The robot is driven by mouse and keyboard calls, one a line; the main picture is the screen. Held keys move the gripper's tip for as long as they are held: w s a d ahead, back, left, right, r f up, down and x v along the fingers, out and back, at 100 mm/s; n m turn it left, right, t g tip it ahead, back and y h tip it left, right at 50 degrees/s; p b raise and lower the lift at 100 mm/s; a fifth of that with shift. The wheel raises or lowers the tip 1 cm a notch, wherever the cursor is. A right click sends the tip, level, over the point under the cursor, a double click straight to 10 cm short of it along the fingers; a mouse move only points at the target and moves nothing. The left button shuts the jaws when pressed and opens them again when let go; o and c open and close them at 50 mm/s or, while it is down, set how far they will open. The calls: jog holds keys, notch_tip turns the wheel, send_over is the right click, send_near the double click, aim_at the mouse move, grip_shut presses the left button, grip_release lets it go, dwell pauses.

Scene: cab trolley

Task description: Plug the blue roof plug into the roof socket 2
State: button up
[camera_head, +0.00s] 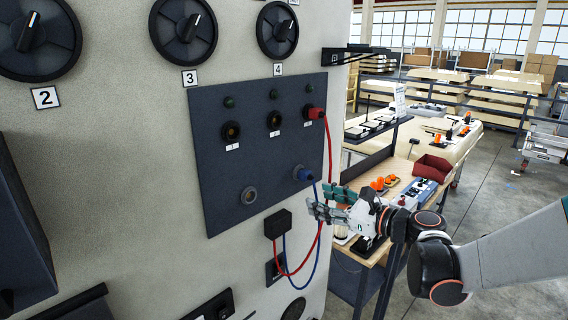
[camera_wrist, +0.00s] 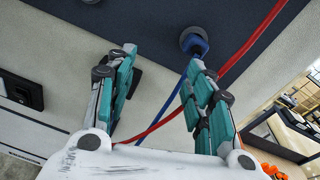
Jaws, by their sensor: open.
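The blue plug (camera_head: 304,174) sits in the lower right holder of the dark panel (camera_head: 220,171), its blue cable hanging down. In the wrist view the blue plug (camera_wrist: 196,42) is just beyond the tip of the right finger. Three sockets run along the panel's upper row. The left one (camera_head: 231,131) and the middle one (camera_head: 274,120) are empty; their small labels are hard to read. The right one holds a red plug (camera_head: 315,113). My gripper (camera_head: 319,201) is open and empty, below and slightly right of the blue plug. It also shows in the wrist view (camera_wrist: 161,60).
A red cable (camera_head: 329,150) hangs close to the blue plug and crosses behind my fingers. Both cables run to a black box (camera_head: 278,223) below the panel. A wooden trolley (camera_head: 362,249) stands behind my wrist.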

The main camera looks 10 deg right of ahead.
aim_at(309, 177)
jog(key=d+m, duration=0.1)
jog(key=w+d+r+m+t, duration=0.1)
jog(key=w+d+m+p, duration=0.1)
jog(key=shift+w+d+r, duration=0.1)
jog(key=shift+d+r, duration=0.2)
jog(key=shift+r, duration=0.1)
jog(key=shift+x, duration=4.5)
jog(key=shift+r+b, duration=0.15)
jog(key=shift+b, duration=0.3)
grip_shut()
